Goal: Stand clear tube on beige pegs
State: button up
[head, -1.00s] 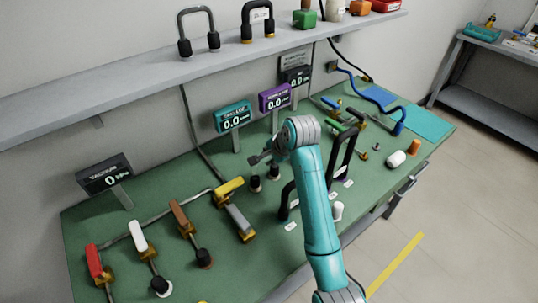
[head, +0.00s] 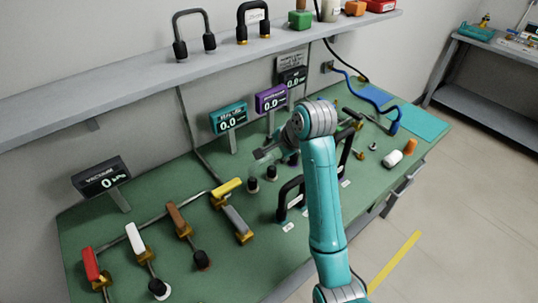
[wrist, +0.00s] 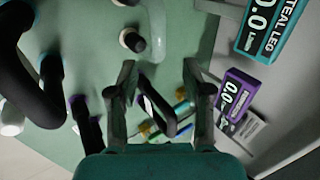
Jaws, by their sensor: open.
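My gripper (head: 266,153) is open above the green bench; its fingers also show in the wrist view (wrist: 158,95). Two short dark pegs (head: 252,184) (head: 271,172) with pale rings stand just below it in the head view. One shows with a pale ring at the top of the wrist view (wrist: 132,40), outside the fingers. A dark loop (wrist: 146,82) appears between the fingers, apparently beyond them; I cannot tell whether they touch it. A dark grey U-shaped tube (head: 190,13) with black ends stands on the shelf.
Black U-shaped tubes stand on the bench (head: 290,187) close to my arm. A teal display (head: 229,117) and a purple display (head: 270,98) stand behind. Coloured-handled valves (head: 227,187) fill the left side. The shelf (head: 130,92) overhangs the back.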

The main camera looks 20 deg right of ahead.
jog(key=shift+v, duration=2.05)
